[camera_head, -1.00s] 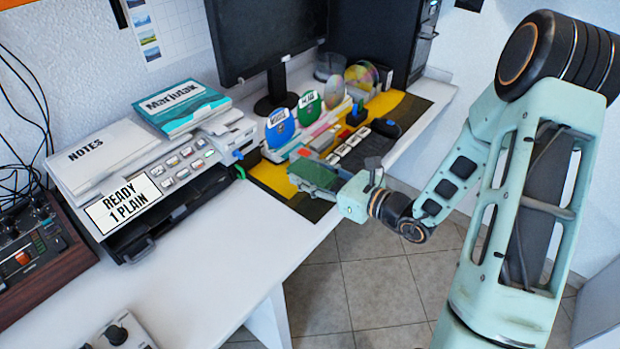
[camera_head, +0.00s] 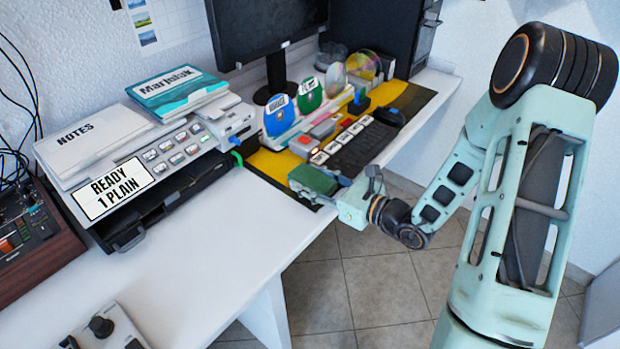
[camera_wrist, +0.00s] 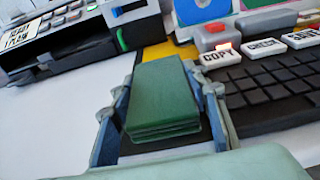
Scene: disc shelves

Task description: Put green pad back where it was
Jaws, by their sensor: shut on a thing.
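The green pad (camera_head: 314,180) is a dark green rectangular block with layered edges, held at the end of my gripper (camera_head: 326,189) near the desk's front edge. In the wrist view the green pad (camera_wrist: 163,95) lies between the two fingers of my gripper (camera_wrist: 162,118), which is shut on it. The pad is over or near the left end of the black keyboard (camera_wrist: 275,95). I cannot tell whether its underside touches the mat. A yellow and black mat (camera_head: 268,164) lies beneath this area.
The printer (camera_head: 160,165) stands to the left. Two upright discs in blue (camera_head: 283,120) and green sleeves (camera_head: 309,96) stand behind the pad. Labelled keys, such as COPY (camera_wrist: 221,55), lie behind the keyboard. The white desk (camera_head: 215,240) is clear in front of the printer.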

